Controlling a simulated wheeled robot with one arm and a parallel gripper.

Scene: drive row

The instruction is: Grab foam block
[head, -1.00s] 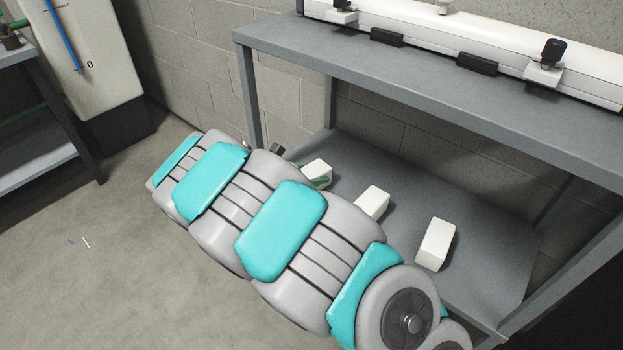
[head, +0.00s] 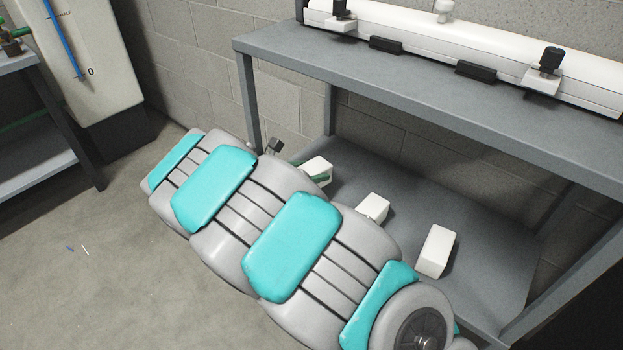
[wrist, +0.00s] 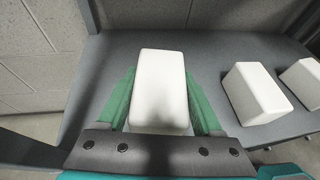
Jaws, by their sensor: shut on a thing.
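A white foam block (wrist: 160,85) fills the middle of the wrist view, between the two green fingers of my gripper (wrist: 160,103). My gripper is shut on this block, with one finger along each side. In the head view the same block (head: 318,168) shows at the left end of the lower shelf, partly hidden by my arm, with a green finger beside it. I cannot tell whether it touches the shelf. Two other white blocks stand to its right: a middle one (head: 374,208) and a right one (head: 436,250). They also show in the wrist view.
The blocks are on the grey lower shelf (head: 480,285) of a metal bench. The upper bench top (head: 420,85) overhangs it and carries a long white rail. A block wall is behind. Open floor (head: 100,270) lies to the left.

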